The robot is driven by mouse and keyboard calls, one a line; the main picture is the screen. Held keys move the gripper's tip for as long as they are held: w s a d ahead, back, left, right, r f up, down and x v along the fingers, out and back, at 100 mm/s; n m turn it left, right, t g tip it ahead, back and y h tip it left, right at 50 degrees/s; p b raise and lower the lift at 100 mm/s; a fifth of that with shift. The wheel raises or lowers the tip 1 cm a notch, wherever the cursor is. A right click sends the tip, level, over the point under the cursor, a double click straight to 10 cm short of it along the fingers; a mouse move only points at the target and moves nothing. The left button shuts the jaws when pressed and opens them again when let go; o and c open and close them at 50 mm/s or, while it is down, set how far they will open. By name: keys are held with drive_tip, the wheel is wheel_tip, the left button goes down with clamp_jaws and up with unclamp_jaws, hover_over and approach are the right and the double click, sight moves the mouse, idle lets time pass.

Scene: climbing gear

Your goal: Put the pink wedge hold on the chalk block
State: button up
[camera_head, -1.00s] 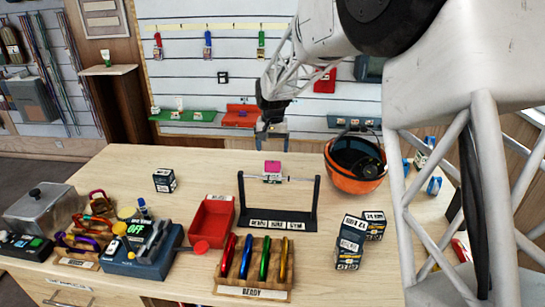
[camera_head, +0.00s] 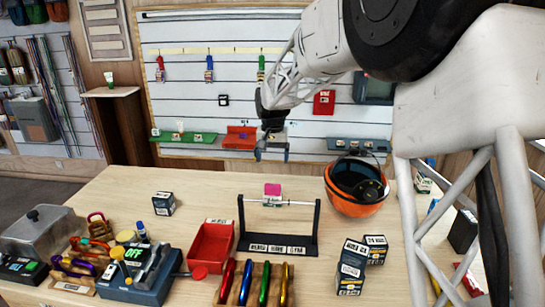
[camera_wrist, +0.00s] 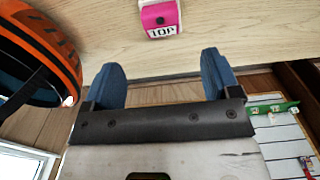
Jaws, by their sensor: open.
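The pink wedge hold (camera_head: 272,188) sits on top of the small pale labelled block (camera_head: 272,200), which I take for the chalk block, at the middle of the black stand's rod. In the wrist view the pink hold (camera_wrist: 158,14) shows at the top edge, above a white label reading "TOP". My gripper (camera_head: 272,157) is open and empty, behind and above the hold in the head view. In the wrist view its two blue fingers (camera_wrist: 162,65) are apart, with nothing between them and the hold beyond their tips. Whether the hold lies flat is too small to tell.
The black stand (camera_head: 278,243) stands mid-table. An orange helmet (camera_head: 355,187) is to its right, with dark boxes (camera_head: 352,265) in front. A red tray (camera_head: 211,247) and a wooden rack of carabiners (camera_head: 255,285) are left and front. The table's back left is mostly clear.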

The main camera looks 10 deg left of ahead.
idle(0.3)
drive_tip(key=s+d+r+t, duration=0.1)
drive_tip(key=s+d+r, duration=0.3)
drive_tip(key=s+d, duration=0.5)
drive_tip(key=s+d+r, duration=0.4)
drive_tip(key=s+d, duration=0.3)
drive_tip(key=s, duration=0.4)
drive_tip(key=s+d+f, duration=0.2)
drive_tip(key=s+d, duration=0.1)
drive_tip(key=s, duration=0.6)
drive_tip(key=s+d+f+t, duration=0.1)
drive_tip(key=s+d, duration=0.3)
drive_tip(key=s, duration=0.5)
drive_tip(key=s+d+f, duration=0.2)
drive_tip(key=s+d, duration=0.2)
drive_tip(key=s, duration=0.6)
drive_tip(key=shift+f+t, duration=0.3)
